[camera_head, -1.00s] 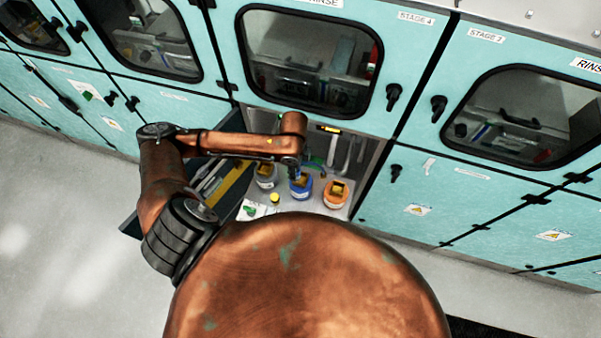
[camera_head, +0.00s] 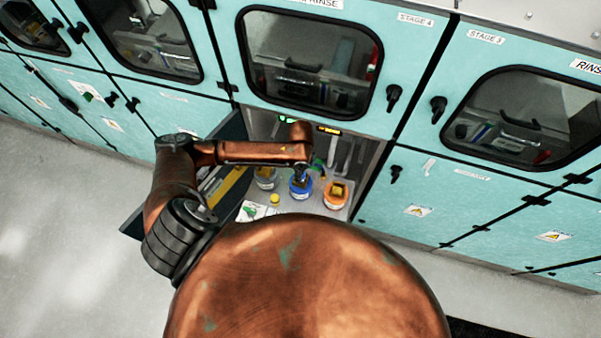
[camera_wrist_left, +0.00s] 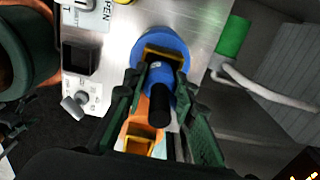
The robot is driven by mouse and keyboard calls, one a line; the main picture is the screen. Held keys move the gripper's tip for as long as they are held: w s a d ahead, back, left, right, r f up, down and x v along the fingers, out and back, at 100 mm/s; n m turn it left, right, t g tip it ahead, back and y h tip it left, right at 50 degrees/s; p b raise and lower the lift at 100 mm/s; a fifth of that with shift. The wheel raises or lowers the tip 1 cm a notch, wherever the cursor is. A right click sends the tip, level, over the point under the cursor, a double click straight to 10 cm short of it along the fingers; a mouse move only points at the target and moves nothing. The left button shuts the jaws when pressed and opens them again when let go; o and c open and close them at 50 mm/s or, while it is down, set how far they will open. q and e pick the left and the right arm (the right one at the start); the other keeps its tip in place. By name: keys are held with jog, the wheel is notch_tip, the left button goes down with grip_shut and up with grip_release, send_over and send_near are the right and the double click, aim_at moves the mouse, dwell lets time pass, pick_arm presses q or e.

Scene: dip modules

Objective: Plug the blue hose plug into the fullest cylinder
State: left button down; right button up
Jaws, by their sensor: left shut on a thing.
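My left gripper (camera_wrist_left: 160,112) is shut on a blue hose plug (camera_wrist_left: 159,78) with a black end, in the left wrist view. Behind the plug is the round blue top of the blue cylinder (camera_wrist_left: 143,44), with a yellow bracket. I cannot tell whether the plug is seated in it. In the head view my left gripper (camera_head: 301,172) is over the blue cylinder (camera_head: 300,190), largely hiding its top. A grey cylinder (camera_head: 265,181) stands to its left and an orange cylinder (camera_head: 335,201) to its right. Fill levels cannot be read. My right gripper is out of view.
The cylinders stand on a metal shelf (camera_head: 297,207) in an open cabinet bay. A yellow knob (camera_head: 275,199) is at the front left. A green hose fitting (camera_wrist_left: 233,37) and pale hose are beside the shelf. An open dark door or drawer (camera_head: 150,218) is at the left.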

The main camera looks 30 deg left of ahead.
pick_arm(q)
jog(key=c, duration=1.9)
grip_release()
jog(key=shift+c, duration=0.2)
jog(key=o, duration=0.3)
jog(key=shift+o, duration=0.2)
notch_tip(320, 180, up, 12)
jog(key=shift+s, duration=0.15)
